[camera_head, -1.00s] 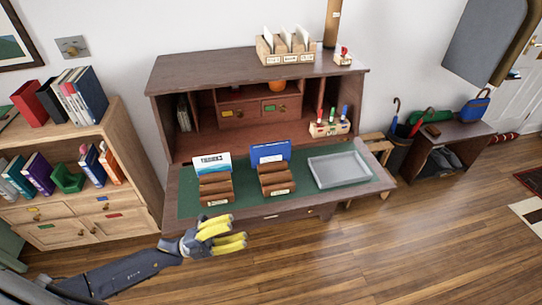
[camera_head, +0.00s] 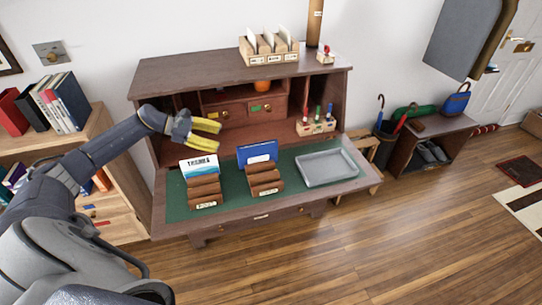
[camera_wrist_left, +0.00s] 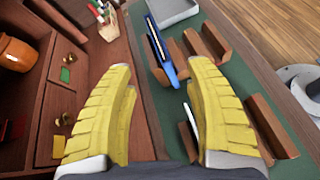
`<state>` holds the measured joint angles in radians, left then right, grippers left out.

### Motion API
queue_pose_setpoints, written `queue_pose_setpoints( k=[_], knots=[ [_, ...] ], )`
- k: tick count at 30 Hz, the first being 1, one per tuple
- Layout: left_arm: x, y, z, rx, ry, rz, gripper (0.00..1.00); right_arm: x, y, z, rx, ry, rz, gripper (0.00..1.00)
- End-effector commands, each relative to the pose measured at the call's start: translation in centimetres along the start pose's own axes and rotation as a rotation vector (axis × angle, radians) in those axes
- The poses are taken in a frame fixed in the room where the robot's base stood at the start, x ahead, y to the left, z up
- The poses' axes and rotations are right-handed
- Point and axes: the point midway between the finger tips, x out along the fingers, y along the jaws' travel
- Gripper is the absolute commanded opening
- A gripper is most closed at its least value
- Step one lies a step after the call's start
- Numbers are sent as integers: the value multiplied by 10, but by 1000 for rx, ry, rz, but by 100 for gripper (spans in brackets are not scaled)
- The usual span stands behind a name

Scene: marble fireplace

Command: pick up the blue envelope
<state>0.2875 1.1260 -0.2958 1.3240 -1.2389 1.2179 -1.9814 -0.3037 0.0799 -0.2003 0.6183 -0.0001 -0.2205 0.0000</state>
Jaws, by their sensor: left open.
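The blue envelope (camera_head: 257,152) stands upright in the right-hand wooden letter holder (camera_head: 264,180) on the green desk top. In the left wrist view the blue envelope (camera_wrist_left: 161,50) is seen nearly edge-on, beyond the fingertips. My left gripper (camera_head: 206,134) has yellow fingers. It is open and empty, above the desk, to the left of the blue envelope and higher than it. In the left wrist view the open fingers (camera_wrist_left: 160,90) spread on either side with a gap between them. My right gripper is not in view.
A white and blue card (camera_head: 199,165) stands in the left-hand wooden holder (camera_head: 205,190), below my left gripper. A grey tray (camera_head: 326,168) lies to the right. A pen holder (camera_head: 316,127) and small drawers (camera_head: 238,112) are behind. Green desk surface is bare between the holders.

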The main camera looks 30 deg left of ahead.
Motion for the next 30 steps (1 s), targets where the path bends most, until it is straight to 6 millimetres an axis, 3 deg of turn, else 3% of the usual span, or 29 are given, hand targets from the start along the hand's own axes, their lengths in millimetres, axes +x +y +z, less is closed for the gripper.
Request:
queue_pose_setpoints(
  k=[5, 18, 30],
  knots=[
    [16, 5, 0, 24, 8, 8, 54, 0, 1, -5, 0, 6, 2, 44],
    [94, 5, 0, 20, 6, 8, 54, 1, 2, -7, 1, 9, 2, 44],
    [119, 5, -1, 19, 9, 7, 54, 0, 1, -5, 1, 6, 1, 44]
  ],
)
